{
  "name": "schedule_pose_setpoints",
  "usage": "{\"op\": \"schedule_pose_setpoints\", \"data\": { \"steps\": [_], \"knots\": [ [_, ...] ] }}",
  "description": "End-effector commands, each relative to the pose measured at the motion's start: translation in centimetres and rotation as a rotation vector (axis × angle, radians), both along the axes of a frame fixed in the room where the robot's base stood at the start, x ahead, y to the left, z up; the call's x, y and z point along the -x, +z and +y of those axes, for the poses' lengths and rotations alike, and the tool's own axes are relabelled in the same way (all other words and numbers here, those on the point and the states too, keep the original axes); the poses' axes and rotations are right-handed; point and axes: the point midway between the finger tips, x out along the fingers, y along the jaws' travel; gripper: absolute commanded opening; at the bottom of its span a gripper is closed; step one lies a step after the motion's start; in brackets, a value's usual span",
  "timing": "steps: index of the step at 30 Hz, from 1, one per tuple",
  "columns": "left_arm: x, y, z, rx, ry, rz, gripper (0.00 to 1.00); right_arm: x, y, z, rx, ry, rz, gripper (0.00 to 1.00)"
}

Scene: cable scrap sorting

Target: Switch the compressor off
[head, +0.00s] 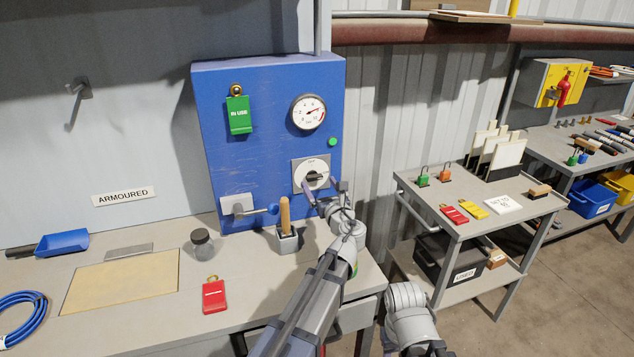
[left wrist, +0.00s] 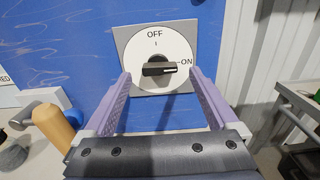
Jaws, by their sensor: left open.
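The compressor's rotary switch (head: 311,174) is a white dial on a grey plate, low on the blue panel (head: 262,150). In the left wrist view its black knob (left wrist: 158,69) lies nearly level, with its white mark at the ON side on the right; OFF is at the top of the dial (left wrist: 155,48). My left gripper (head: 325,190) is open in front of the switch. In the left wrist view its two purple fingers (left wrist: 160,78) stand on either side of the knob, with a gap on both sides. My right gripper is not in view.
A pressure gauge (head: 308,112), green button (head: 332,142) and green IN USE tag (head: 238,115) are on the panel. A red tag (head: 214,296) lies on the bench.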

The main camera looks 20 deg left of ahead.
Motion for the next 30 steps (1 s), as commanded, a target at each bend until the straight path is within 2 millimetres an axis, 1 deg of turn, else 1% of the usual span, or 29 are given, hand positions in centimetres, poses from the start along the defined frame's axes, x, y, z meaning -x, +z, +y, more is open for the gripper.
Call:
{"op": "schedule_pose_setpoints", "data": {
  "steps": [1, 6, 10, 17, 20, 30],
  "knots": [
    [-0.8, 0.0, 0.5, 0.001, 0.001, -0.001, 0.93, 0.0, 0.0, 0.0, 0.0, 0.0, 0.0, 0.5],
    [-2.0, 0.0, 1.3, 0.001, 0.001, -0.001, 0.93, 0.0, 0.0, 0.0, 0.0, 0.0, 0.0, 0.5],
    [-2.3, 0.0, 1.6, 0.001, 0.0, 0.0, 0.93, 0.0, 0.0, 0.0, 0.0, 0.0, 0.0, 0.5],
    [-2.3, 0.0, 1.6, 0.002, 0.0, 0.0, 0.93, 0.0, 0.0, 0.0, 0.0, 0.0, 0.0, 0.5],
    [-2.3, 0.0, 1.6, 0.002, 0.0, 0.0, 0.84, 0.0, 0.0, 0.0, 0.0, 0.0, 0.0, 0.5],
    [-2.3, 0.0, 1.6, 0.002, 0.0, 0.0, 0.46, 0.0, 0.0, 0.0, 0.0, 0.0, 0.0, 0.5]
  ]
}}
